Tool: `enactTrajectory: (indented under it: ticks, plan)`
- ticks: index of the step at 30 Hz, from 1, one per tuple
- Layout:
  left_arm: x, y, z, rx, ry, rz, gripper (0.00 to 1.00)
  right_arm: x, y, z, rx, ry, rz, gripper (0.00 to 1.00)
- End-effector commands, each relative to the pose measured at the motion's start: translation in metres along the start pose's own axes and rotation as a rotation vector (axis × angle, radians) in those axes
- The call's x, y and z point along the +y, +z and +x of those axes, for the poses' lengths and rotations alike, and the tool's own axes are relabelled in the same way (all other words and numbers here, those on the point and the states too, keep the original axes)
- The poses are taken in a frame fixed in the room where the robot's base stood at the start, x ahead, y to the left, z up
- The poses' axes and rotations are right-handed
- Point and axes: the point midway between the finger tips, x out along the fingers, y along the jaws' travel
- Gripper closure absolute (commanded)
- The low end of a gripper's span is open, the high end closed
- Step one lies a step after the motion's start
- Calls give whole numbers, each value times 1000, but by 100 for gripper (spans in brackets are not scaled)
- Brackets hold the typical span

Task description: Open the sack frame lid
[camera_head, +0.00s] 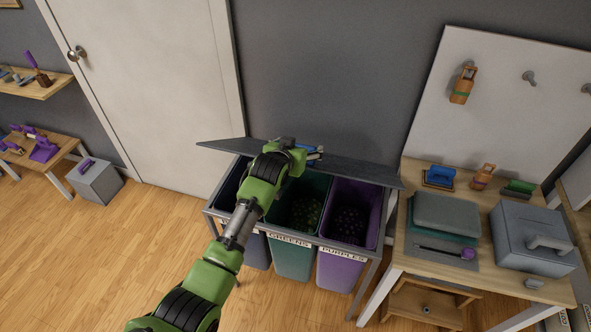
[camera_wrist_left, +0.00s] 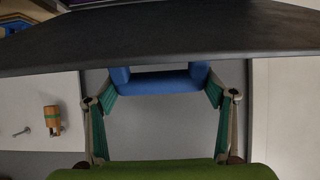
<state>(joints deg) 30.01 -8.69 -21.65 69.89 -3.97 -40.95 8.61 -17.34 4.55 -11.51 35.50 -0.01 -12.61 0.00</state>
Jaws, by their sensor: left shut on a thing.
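The sack frame (camera_head: 376,262) stands against the wall with several open sacks hung in it. Its dark grey lid (camera_head: 365,174) is raised and seen nearly edge-on, so the sacks' insides show below it. The lid also spans the top of the left wrist view (camera_wrist_left: 160,38). My left gripper (camera_head: 315,153) reaches over the frame to the lid. It is shut on the blue handle (camera_wrist_left: 165,82), with its teal finger pads at the handle's two ends. My arm covers part of the left sack. My right gripper is not in view.
A purple sack (camera_head: 342,268) and a green sack (camera_head: 292,262) hang in the frame. A wooden table (camera_head: 400,262) with boxes stands close on the right. A white door (camera_head: 150,90) is behind left. The floor (camera_head: 80,250) at front left is clear.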

Motion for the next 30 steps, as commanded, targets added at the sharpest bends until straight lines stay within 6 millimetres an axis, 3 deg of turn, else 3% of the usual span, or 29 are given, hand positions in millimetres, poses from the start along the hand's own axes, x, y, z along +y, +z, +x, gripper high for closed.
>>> enactTrajectory:
  ticks: [1, 3, 9, 24, 25, 26, 30]
  plan:
    - [1, -15, 2, 13, 2, 1, 62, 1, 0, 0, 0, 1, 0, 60]
    - [2, -25, 6, 13, 3, 1, 62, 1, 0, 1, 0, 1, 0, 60]
    - [1, -40, 12, 11, 2, 1, 62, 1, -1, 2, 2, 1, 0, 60]
    - [1, -45, 14, 11, 2, 0, 63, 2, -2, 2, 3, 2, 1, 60]
    - [1, -45, 14, 11, 2, 0, 16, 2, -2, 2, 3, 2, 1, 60]
    - [1, -44, 14, 11, 2, 0, 9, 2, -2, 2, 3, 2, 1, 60]
    - [1, -43, 14, 7, 2, 0, 7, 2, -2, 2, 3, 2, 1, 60]
